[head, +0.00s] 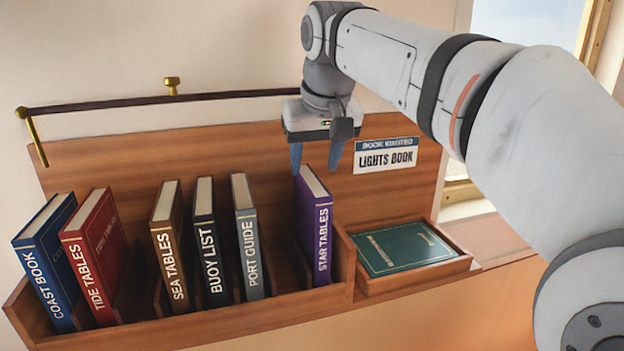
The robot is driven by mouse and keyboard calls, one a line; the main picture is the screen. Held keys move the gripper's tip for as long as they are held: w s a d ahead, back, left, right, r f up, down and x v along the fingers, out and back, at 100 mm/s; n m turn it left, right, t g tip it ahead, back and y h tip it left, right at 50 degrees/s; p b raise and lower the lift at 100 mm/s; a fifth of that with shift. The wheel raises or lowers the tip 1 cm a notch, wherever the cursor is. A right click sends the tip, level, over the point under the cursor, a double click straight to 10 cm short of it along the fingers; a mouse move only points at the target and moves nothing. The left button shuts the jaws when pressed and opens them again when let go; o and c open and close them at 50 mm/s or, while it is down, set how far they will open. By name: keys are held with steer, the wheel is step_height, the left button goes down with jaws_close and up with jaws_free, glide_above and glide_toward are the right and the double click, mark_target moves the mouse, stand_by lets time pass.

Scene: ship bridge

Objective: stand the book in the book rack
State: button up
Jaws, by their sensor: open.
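The wooden book rack (180,325) holds several upright books with their spines facing me. The purple STAR TABLES book (323,243) stands at its right end. My gripper (315,166) is open and empty, its two fingertips apart at the top of STAR TABLES. I cannot tell whether they touch it. A dark green book (403,248) lies flat in the tray (415,279) right of the rack; its cover title is too small to read. A sign (386,155) on the backboard reads BOOK WANTED, LIGHTS BOOK.
COAST BOOK (48,262), TIDE TABLES (93,258), SEA TABLES (169,247), BUOY LIST (211,247) and PORT GUIDE (249,240) stand left of STAR TABLES. Gaps show after TIDE TABLES and after PORT GUIDE. A dark rail (170,99) runs above the books.

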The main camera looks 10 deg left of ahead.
steer(key=v, duration=0.6)
steer(key=s+d+f+m+h, duration=0.15)
steer(key=s+d+f, duration=0.25)
steer(key=d+f, duration=0.85)
steer(key=s+d+f+m, duration=0.1)
steer(key=s+d+f, duration=0.3)
steer(key=s+f, duration=0.2)
steer(key=s+d+f+m, duration=0.2)
steer(key=s+d+f, duration=0.3)
steer(key=f, duration=0.6)
steer(key=shift+s+d+f+g, duration=0.3)
steer(key=shift+s+d, duration=0.05)
steer(key=shift+s, duration=0.45)
steer(key=shift+m+h, duration=0.25)
steer(key=shift+s+b+x, duration=0.25)
steer(key=shift+b+x, duration=0.75)
steer(key=shift+x, duration=0.2)
